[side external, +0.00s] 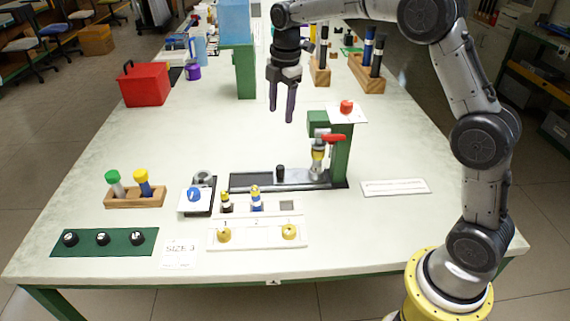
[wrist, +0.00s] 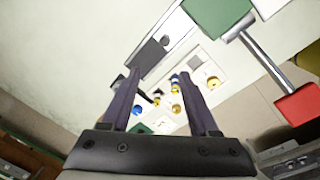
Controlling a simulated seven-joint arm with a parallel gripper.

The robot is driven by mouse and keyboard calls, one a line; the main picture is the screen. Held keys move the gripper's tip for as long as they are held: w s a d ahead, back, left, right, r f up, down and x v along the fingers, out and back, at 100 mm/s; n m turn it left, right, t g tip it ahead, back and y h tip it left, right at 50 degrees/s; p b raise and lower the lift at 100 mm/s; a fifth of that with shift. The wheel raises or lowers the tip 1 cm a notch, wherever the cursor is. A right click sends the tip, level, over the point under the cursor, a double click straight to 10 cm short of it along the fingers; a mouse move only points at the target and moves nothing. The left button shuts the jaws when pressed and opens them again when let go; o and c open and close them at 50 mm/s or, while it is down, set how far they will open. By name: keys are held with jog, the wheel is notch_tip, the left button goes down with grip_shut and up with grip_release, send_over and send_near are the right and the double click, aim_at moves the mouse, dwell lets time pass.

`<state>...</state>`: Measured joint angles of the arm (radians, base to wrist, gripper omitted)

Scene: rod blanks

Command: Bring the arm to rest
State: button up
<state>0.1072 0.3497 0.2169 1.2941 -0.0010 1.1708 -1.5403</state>
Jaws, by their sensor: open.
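My gripper (side external: 282,118) hangs in the air above the middle of the table, fingers pointing down, behind the green press. Its two dark fingers stand apart with nothing between them. In the wrist view the gripper (wrist: 165,88) is also open and empty, with the press fixture and small parts beyond the fingertips. My arm is raised and bent from its base at the right of the table. The white table (side external: 190,130) lies below, and nothing touches the gripper.
The green press (side external: 342,155) with its red handle (side external: 333,138) stands on a dark rail (side external: 255,181). A red toolbox (side external: 144,84), a tall green stand (side external: 245,72) and a wooden block (side external: 367,76) with dark rods stand farther back. Table left of the gripper is clear.

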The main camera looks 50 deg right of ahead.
jog(key=s+a+r+m+t, duration=0.2)
jog(key=s+r, duration=0.4)
jog(key=s, duration=0.3)
jog(key=s+a+r+m+t, duration=0.1)
jog(key=s+a+r+m, duration=0.1)
jog(key=s+r, duration=0.6)
jog(key=s+f+m, duration=0.5)
jog(key=s+m, duration=0.1)
jog(key=s, duration=0.2)
jog(key=s+a+f+m+t, duration=0.1)
jog(key=s+f+m, duration=0.4)
jog(key=s, duration=0.3)
jog(key=shift+a+f+m, duration=0.15)
jog(key=shift+f+m, duration=0.25)
jog(key=shift+m, duration=0.3)
